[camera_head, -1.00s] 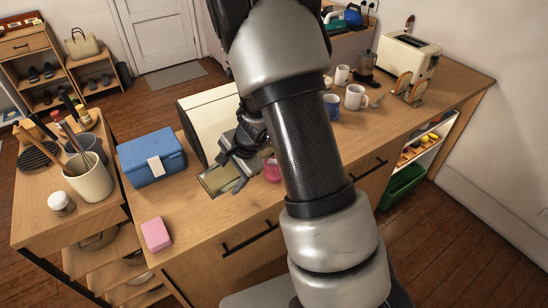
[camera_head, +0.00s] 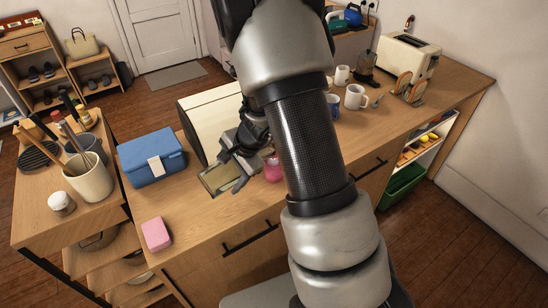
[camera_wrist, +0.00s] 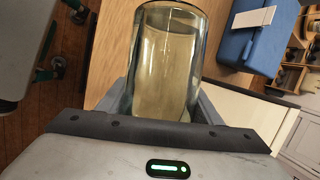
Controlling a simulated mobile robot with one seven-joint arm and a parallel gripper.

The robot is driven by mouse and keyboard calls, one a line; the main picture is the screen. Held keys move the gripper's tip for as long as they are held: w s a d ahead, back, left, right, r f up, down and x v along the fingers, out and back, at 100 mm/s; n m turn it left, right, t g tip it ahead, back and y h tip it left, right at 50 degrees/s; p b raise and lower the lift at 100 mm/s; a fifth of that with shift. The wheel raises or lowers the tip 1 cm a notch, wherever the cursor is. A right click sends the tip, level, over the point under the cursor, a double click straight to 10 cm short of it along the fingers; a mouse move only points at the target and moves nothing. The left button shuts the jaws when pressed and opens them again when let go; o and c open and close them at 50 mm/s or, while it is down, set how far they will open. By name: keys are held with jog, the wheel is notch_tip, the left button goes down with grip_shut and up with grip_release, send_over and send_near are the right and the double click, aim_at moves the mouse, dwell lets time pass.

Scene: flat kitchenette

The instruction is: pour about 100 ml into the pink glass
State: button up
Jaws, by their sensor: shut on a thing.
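The pink glass (camera_head: 272,169) stands on the wooden counter, partly hidden behind my arm in the head view. My gripper (camera_head: 234,168) is just left of it, shut on a clear glass vessel (camera_head: 217,180). The vessel looks strongly tilted in the head view. In the wrist view the vessel (camera_wrist: 165,65) fills the middle between the fingers, and pale yellowish liquid seems to show through its wall. I cannot tell its level or whether any is flowing. The pink glass does not show in the wrist view.
A blue box (camera_head: 152,157) and a pink block (camera_head: 156,234) are on the counter to the left. A cream box-shaped appliance (camera_head: 205,122) stands behind my gripper. White mugs (camera_head: 355,97) and a toaster (camera_head: 408,54) stand to the right. The front counter between pink block and gripper is clear.

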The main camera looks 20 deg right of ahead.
jog(key=shift+s+a+f+h+b, duration=0.1)
jog(key=shift+a+f+h+b, duration=0.1)
jog(key=shift+f+h+b, duration=0.35)
jog(key=shift+s+a+f+h+b, duration=0.1)
jog(key=shift+a+f+h+b, duration=0.2)
jog(key=shift+f, duration=0.4)
jog(key=shift+w+d+r+n+t+h, duration=0.1)
jog(key=shift+w+d+n+t+h, duration=0.1)
jog(key=shift+d+h, duration=0.2)
jog(key=shift+w+d+n+t+h, duration=0.1)
jog(key=shift+d+t+h, duration=0.1)
jog(key=shift+d+h, duration=0.15)
jog(key=shift+d+r+h+p, duration=0.15)
jog(key=shift+d+h+p, duration=0.1)
jog(key=shift+h+p, duration=0.2)
jog(key=shift+r, duration=0.1)
